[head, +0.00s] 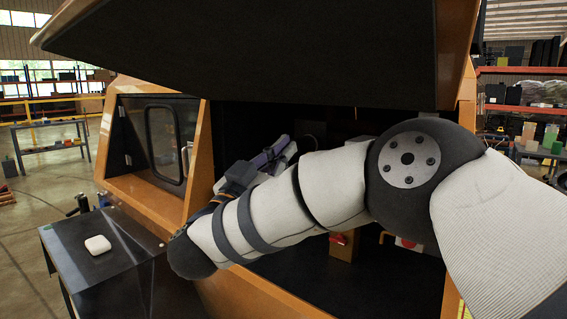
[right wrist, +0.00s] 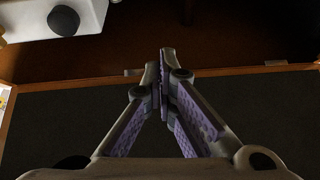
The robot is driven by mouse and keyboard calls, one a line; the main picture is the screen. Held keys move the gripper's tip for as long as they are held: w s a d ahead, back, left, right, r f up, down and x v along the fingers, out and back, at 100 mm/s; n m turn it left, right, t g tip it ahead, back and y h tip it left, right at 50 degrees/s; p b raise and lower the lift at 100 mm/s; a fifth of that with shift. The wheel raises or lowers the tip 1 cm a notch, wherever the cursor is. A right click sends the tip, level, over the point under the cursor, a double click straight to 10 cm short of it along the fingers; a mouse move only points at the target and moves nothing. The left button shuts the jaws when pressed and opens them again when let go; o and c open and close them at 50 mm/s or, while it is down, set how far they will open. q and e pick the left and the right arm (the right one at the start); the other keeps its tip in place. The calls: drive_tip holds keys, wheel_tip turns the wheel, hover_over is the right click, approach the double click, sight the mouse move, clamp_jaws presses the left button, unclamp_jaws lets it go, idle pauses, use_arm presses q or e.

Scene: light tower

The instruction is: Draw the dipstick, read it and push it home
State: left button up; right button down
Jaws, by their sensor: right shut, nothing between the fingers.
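My right arm reaches across the head view into the open bay of the orange light tower (head: 190,170). My right gripper (head: 283,148) is inside the bay under the raised hood, partly hidden behind my arm. In the right wrist view the purple-padded fingers (right wrist: 162,70) are shut against each other with nothing between them. A whitish part with a dark round cap (right wrist: 63,20) lies at the upper left there, apart from the fingers. I cannot make out the dipstick in either view. My left gripper is not in view.
The dark raised hood (head: 250,50) hangs over the bay. A dark side table (head: 120,275) holds a small white pad-like thing (head: 97,245) at the lower left. A red part (head: 338,239) shows low in the bay. Shelves (head: 520,100) stand behind at right.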

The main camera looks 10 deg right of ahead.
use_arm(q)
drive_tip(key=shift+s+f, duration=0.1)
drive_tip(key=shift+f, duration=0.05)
use_arm(e)
drive_tip(key=w+d+f, duration=0.1)
drive_tip(key=w+d, duration=0.4)
drive_tip(key=d, duration=0.1)
drive_tip(key=shift+w, duration=0.4)
